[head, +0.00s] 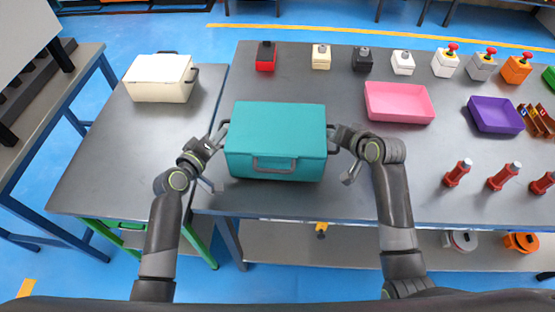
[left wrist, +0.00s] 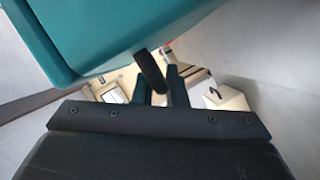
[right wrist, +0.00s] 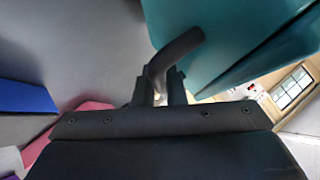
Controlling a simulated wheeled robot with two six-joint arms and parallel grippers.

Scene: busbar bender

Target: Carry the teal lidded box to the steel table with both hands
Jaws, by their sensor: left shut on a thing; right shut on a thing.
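The teal lidded box (head: 275,122) is near the left end of the wider grey-topped table (head: 345,190), lid shut and roughly level. I cannot tell whether its base touches the tabletop. My left gripper (head: 219,138) is shut on the handle at its left side, and my right gripper (head: 334,138) on the handle at its right side. The left wrist view shows the box (left wrist: 95,35) and a dark handle (left wrist: 150,72) at the fingers. The right wrist view shows the box (right wrist: 225,35) and the other handle (right wrist: 178,52) between the fingers.
A cream box (head: 160,80) stands on a green-legged grey table (head: 105,165) at the left. A pink tray (head: 400,103), purple tray (head: 495,115) and red-handled parts (head: 457,173) lie to the right. Small switch boxes (head: 403,63) line the back edge. Tabletop right of my right gripper is partly clear.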

